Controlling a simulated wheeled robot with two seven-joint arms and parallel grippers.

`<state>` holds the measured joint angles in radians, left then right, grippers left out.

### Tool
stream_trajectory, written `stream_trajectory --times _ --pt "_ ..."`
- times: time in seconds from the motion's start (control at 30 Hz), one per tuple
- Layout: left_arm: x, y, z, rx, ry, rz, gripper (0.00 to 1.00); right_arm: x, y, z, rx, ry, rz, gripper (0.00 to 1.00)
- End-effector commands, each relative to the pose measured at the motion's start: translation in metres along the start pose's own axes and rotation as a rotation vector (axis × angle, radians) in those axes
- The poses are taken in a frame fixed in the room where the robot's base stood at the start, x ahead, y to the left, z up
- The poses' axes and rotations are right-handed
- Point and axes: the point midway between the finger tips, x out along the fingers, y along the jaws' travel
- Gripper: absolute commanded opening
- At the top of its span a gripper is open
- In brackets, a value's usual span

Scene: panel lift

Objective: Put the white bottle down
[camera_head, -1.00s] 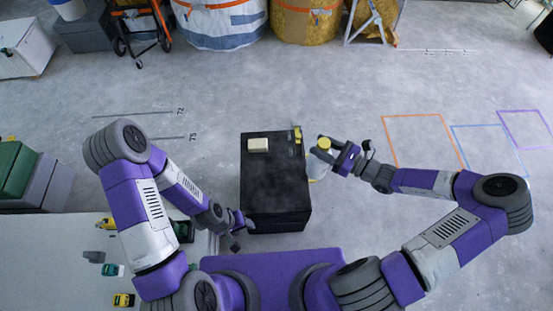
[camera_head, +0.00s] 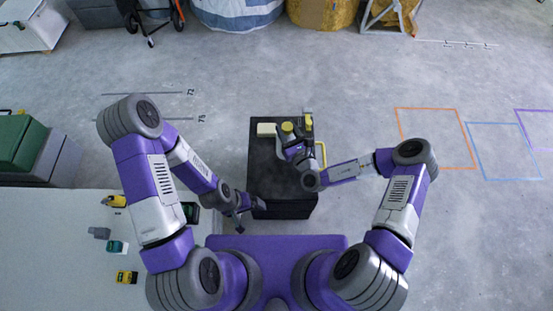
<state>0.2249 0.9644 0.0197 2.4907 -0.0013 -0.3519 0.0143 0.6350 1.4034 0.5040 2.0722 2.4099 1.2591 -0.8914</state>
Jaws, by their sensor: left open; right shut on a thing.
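The white bottle with a yellow cap (camera_head: 287,127) is over the far part of the black cabinet top (camera_head: 264,175), just right of a cream block (camera_head: 266,130). My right gripper (camera_head: 290,138) is shut on it. The bottle looks roughly upright, seen from above. Its body is mostly hidden by the cap and gripper, and I cannot tell whether its base touches the top. My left gripper (camera_head: 249,213) is open and empty, near the cabinet's near left corner.
A small yellow item (camera_head: 308,122) stands at the cabinet's far right corner, close to my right gripper. A yellow handle (camera_head: 322,153) is on its right side. A pale table (camera_head: 60,250) with several small items is at left. The cabinet's left middle is bare.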

Motion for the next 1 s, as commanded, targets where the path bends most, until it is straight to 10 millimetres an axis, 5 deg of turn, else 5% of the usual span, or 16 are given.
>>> stream_trajectory --times 0.3,0.7,1.0 --pt "0.003 -0.001 0.000 0.000 0.000 0.000 0.95 0.000 0.037 -0.053 0.001 -0.004 -0.098 0.00" --pt "0.029 -0.011 -0.001 0.000 0.000 0.000 0.95 -0.001 0.041 -0.116 -0.001 -0.005 -0.112 0.00" --pt "0.040 -0.015 -0.002 0.000 0.000 0.000 0.95 -0.001 0.041 -0.141 0.000 -0.006 -0.110 0.00"
